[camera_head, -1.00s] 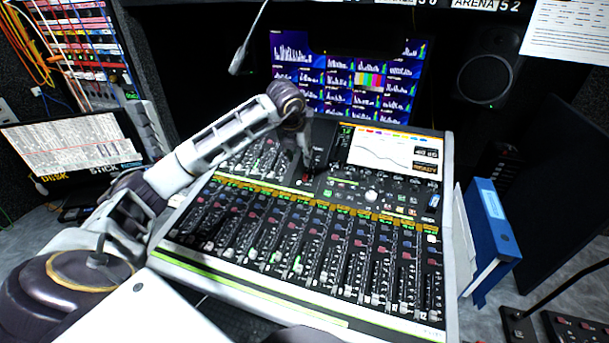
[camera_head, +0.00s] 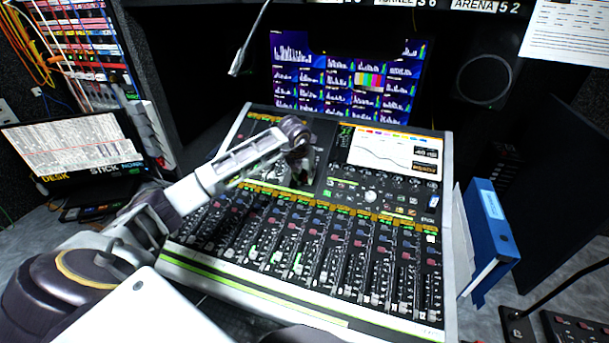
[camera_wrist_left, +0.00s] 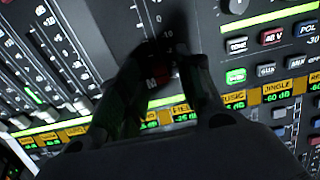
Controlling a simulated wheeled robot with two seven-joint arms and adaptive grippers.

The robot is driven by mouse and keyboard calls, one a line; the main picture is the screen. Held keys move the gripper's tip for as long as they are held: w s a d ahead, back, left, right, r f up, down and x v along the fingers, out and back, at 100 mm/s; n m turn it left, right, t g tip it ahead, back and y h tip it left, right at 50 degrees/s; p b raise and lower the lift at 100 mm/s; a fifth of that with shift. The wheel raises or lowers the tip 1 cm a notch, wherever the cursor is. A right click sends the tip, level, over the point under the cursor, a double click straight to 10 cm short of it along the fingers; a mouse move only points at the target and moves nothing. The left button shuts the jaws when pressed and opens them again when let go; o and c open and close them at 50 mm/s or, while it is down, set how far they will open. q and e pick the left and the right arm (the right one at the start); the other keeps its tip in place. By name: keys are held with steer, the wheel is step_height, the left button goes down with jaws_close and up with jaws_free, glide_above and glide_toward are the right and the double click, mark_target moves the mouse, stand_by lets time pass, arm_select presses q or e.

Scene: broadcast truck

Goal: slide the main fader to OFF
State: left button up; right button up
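The mixing console (camera_head: 195,262) stands in front of me. My left gripper (camera_head: 298,178) is low over its upper middle section, left of the console's screen. In the left wrist view the two dark fingers of that gripper (camera_wrist_left: 165,68) are apart and point down at a vertical fader strip with a printed scale (camera_wrist_left: 150,22). A small red piece with a pale mark, apparently the main fader's cap (camera_wrist_left: 157,82), shows between the fingers. I see no clear contact with it. The fingers and their shadow hide part of the track. My right gripper is out of view.
Rows of channel faders (camera_head: 330,265) fill the console's front. Lit buttons (camera_wrist_left: 236,76) and amber-labelled displays (camera_wrist_left: 276,88) lie close to the fingers. A thin microphone (camera_head: 236,65) hangs behind. A blue binder (camera_head: 490,235) stands at the console's right side.

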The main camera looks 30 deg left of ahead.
arm_select(q)
steer(key=shift+w+f, duration=0.15)
steer(key=shift+f, duration=0.35)
steer(key=shift+c, duration=0.3)
jaws_close()
